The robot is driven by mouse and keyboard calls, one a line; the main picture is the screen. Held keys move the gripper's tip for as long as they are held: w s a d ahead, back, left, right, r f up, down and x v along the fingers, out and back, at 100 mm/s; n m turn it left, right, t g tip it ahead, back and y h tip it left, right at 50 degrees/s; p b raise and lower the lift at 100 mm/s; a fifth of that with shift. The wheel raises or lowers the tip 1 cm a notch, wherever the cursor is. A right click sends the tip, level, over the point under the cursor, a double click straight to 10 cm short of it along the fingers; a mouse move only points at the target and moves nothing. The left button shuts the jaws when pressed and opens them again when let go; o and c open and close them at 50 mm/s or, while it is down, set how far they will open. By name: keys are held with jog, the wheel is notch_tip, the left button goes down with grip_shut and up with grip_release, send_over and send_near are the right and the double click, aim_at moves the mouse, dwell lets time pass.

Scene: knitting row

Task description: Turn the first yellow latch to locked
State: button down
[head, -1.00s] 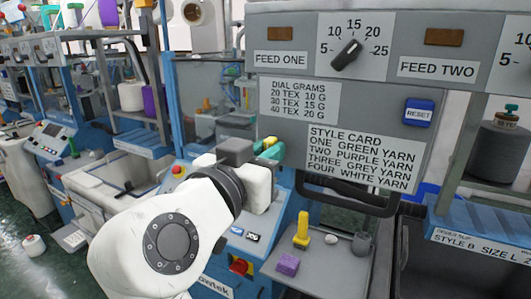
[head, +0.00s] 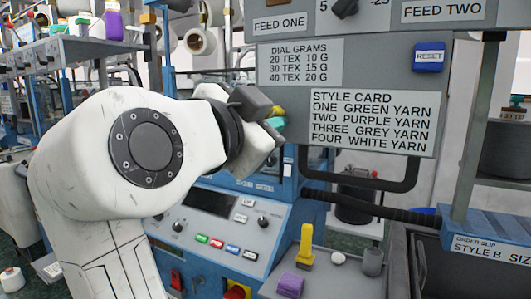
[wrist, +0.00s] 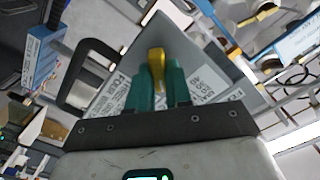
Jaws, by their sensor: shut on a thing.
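My gripper (head: 277,122) is at the left edge of the grey panel in the head view, largely hidden behind my own wrist. Its two teal fingers show in the wrist view (wrist: 160,82). They are shut on a yellow latch (wrist: 156,58), which stands between them against the grey panel face. In the head view only a small yellow piece of the latch (head: 279,111) shows beyond the fingers. Whether it is at locked cannot be told.
The grey panel (head: 375,55) carries a style card (head: 372,122) and a blue reset button (head: 429,57). A black handle (head: 375,184) hangs below it. A tray below holds a yellow upright piece (head: 305,246) and a purple block (head: 290,285). A control console (head: 215,230) stands below my arm.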

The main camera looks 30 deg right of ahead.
jog(key=shift+s+f+m+b, duration=0.1)
jog(key=shift+f+m+b, duration=0.05)
jog(key=shift+m+b, duration=2.15)
jog(key=shift+f+m+b, duration=0.1)
jog(key=shift+m+b, duration=1.7)
jog(key=shift+m, duration=0.9)
jog(key=c, duration=1.1)
grip_release()
jog(key=v, duration=1)
jog(key=shift+s+a+b, duration=0.2)
jog(key=shift+a+b, duration=0.1)
